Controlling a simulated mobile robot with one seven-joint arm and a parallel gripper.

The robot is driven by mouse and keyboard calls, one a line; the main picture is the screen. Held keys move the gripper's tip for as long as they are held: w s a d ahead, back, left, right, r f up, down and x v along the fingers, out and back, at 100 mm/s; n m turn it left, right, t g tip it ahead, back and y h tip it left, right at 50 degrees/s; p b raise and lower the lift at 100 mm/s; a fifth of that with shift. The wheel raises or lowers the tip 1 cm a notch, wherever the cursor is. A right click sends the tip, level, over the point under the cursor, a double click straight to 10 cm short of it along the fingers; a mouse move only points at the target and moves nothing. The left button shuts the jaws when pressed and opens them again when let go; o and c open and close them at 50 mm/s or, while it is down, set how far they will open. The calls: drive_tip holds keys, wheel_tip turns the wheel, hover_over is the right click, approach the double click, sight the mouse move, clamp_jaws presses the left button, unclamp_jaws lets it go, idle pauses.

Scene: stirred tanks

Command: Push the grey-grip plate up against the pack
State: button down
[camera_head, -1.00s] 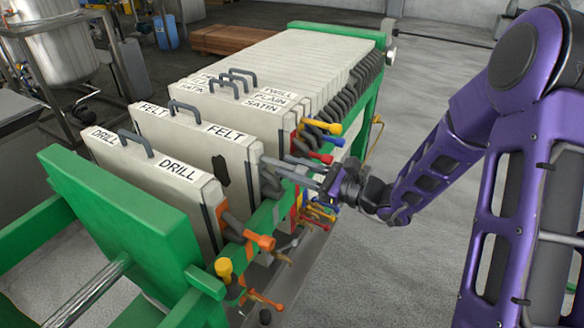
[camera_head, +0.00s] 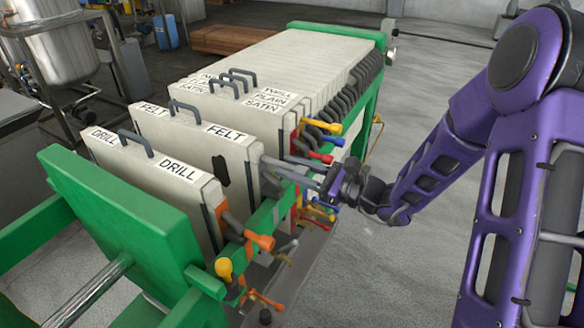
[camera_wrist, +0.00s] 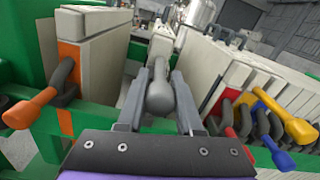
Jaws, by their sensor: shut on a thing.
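The grey-grip plate, labelled FELT (camera_head: 195,142), stands upright in the green frame between the DRILL plate and the pack (camera_head: 320,55). A gap shows between its top edge and the pack's nearest plate, labelled SATIN. My gripper (camera_head: 270,167) reaches in from the right at the plate's side. In the wrist view my gripper (camera_wrist: 162,76) has its two fingers on either side of the grey grip (camera_wrist: 159,98), shut on it. The pack's near plates (camera_wrist: 238,78) are at the right there, apart from the fingers.
The DRILL plate (camera_head: 150,178) with an orange grip (camera_head: 262,241) stands to the left, by the green end plate (camera_head: 115,225). Red, blue and yellow grips (camera_head: 322,126) jut from the pack near my fingers. A green rail (camera_head: 268,215) runs below. Floor to the right is clear.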

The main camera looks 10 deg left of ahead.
drive_tip(key=shift+w, duration=0.1)
idle(0.3)
drive_tip(key=w+d, duration=0.3)
drive_tip(key=w, duration=0.7)
drive_tip(key=shift+d, duration=0.35)
drive_tip(key=shift+w+r, duration=0.1)
drive_tip(key=shift+w, duration=0.05)
drive_tip(key=c, duration=0.6)
unclamp_jaws()
drive_tip(key=shift+w, duration=0.1)
drive_tip(key=v, duration=1.7)
drive_tip(key=shift+s+d, duration=0.2)
drive_tip(key=shift+d, duration=0.1)
